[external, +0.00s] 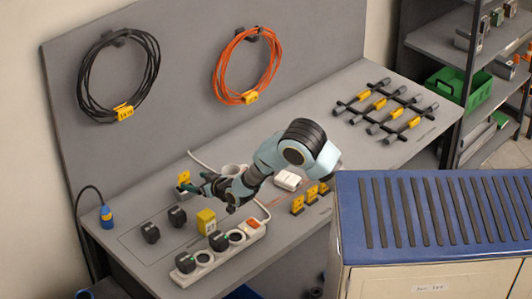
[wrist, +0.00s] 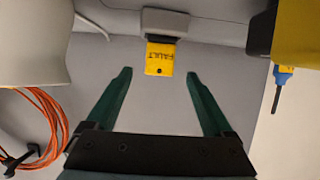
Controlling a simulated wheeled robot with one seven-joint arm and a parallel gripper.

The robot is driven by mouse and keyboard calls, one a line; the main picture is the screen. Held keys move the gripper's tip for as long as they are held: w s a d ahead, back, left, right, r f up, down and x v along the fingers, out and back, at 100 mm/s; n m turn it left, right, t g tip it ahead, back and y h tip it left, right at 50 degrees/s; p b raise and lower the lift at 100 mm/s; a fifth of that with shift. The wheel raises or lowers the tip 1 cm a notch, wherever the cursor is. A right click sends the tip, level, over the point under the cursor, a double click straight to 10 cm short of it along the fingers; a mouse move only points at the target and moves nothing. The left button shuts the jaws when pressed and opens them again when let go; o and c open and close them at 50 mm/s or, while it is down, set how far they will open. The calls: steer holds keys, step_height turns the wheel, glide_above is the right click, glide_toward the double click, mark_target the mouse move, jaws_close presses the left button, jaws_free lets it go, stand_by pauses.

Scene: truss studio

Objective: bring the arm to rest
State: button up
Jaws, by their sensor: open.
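My gripper (external: 203,183) is over the workbench (external: 345,150), above and behind the white power strip (external: 250,240). Its dark green fingers show spread apart in the wrist view (wrist: 158,78), with nothing gripped between them. A yellow FAULT tag (wrist: 165,60) on a pale grey block (wrist: 165,23) appears just beyond the fingertips in that view. I cannot tell the gap between them. A yellow tag also shows beside the fingers in the external view (external: 183,179). My arm is bent and reaches left across the bench.
Close by are a white cup (external: 231,169), a yellow block (external: 206,222), black plugs (external: 150,232) and a white adapter (external: 288,180). Black (external: 84,85) and orange (external: 218,75) cable coils hang on the back panel. A blue-topped cabinet (external: 440,215) stands at front right.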

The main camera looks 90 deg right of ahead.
steer(key=shift+v, duration=0.85)
